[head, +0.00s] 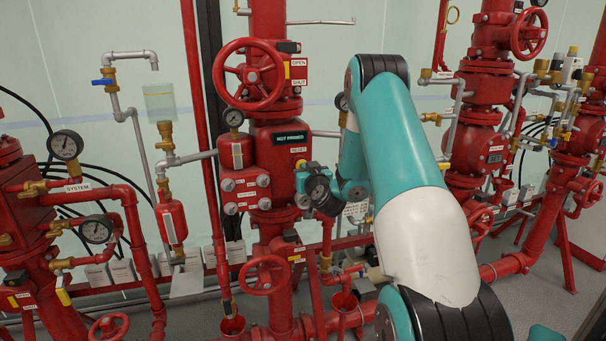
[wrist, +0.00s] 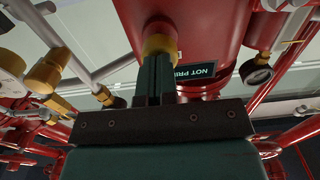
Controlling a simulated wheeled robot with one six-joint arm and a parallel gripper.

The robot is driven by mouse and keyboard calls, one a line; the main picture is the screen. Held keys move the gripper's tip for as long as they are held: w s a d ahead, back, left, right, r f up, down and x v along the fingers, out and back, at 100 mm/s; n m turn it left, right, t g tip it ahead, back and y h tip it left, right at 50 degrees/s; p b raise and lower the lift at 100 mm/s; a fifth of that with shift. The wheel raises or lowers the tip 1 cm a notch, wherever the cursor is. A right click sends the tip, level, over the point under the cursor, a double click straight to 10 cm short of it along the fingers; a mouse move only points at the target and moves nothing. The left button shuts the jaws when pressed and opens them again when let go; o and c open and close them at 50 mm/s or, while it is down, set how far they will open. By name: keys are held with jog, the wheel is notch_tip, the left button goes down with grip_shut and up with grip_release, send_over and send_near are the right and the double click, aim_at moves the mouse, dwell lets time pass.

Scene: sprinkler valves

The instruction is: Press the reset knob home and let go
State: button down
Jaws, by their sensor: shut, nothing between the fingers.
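My gripper (wrist: 158,56) is shut and empty, its two dark fingers side by side in the wrist view. Their tips overlap the near end of the reset knob (wrist: 159,40), a brass-coloured round piece on a dark red stem against the red valve body (wrist: 205,40). I cannot tell if they touch it. In the head view, the RESET label (head: 298,150) is on the middle red valve, and a bit of brass shows beneath it beside my wrist. My fingers are mostly hidden there. The sign (head: 289,138) above the label reads NOT PRIMED.
A red handwheel (head: 249,74) is above the valve and a smaller one (head: 264,275) below. Gauges and a SYSTEM-labelled pipe (head: 77,187) stand at the left. Another red valve column (head: 479,130) stands at the right, behind my arm.

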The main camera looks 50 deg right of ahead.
jog(key=b+v, duration=0.2)
jog(key=b, duration=0.1)
jog(key=shift+s+f, duration=0.1)
jog(key=shift+s, duration=0.1)
dwell(0.3)
jog(key=b+v, duration=0.6)
jog(key=b, duration=0.1)
jog(key=shift+a, duration=0.1)
dwell(0.6)
